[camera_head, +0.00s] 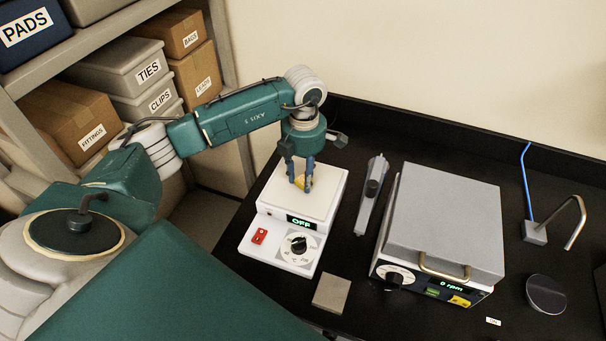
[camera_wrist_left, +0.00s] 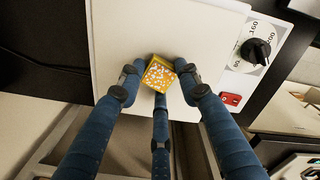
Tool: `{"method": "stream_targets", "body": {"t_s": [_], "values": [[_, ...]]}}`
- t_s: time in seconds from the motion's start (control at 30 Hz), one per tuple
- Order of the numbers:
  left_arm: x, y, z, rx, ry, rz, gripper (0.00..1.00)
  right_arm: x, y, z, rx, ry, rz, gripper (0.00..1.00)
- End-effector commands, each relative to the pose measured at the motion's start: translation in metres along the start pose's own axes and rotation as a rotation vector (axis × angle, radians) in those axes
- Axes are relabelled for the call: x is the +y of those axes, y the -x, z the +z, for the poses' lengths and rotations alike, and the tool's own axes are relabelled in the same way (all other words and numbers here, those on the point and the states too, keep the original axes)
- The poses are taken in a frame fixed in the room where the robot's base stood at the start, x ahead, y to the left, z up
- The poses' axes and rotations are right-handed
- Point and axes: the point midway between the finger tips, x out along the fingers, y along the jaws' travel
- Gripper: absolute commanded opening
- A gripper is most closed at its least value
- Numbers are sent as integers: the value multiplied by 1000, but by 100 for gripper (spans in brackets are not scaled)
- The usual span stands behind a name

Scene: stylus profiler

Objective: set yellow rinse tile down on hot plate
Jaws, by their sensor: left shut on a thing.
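The yellow rinse tile (camera_wrist_left: 159,74) is a small yellow piece with a white speckled face. In the head view the tile (camera_head: 303,183) shows partly between the fingers. My left gripper (camera_head: 302,182) is shut on it, pointing down over the hot plate. In the left wrist view the blue fingers of the gripper (camera_wrist_left: 160,88) close around the tile. The white hot plate (camera_head: 325,205) has a display reading OFF, a red switch and a dial. The tile is over its top plate; I cannot tell whether it touches. My right gripper is not in view.
A grey-lidded centrifuge-like device (camera_head: 445,215) reading 0 rpm stands right of the hot plate. A grey pen-like tool (camera_head: 371,192) lies between them. A small grey square (camera_head: 331,293) lies in front. Shelves with labelled boxes (camera_head: 140,72) stand at the left.

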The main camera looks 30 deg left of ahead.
Motion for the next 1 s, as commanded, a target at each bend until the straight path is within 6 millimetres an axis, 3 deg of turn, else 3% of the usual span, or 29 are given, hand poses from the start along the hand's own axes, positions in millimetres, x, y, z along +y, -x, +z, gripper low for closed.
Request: {"method": "stream_targets", "body": {"t_s": [0.1, 0.13, 0.2, 0.57, 0.63, 1.0], "values": [[0, -5, 0, 0, 0, 0, 0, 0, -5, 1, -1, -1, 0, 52], [0, -3, 0, 0, 1, 0, 40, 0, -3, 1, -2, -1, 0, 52], [0, -3, 0, 0, 1, 0, 53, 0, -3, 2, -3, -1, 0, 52], [0, 3, 0, 0, 1, 0, 53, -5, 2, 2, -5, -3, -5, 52], [1, 6, 1, -2, 1, 2, 53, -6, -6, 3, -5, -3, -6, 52], [1, 81, 2, -6, 0, 4, 53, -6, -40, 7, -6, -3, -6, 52]]}}
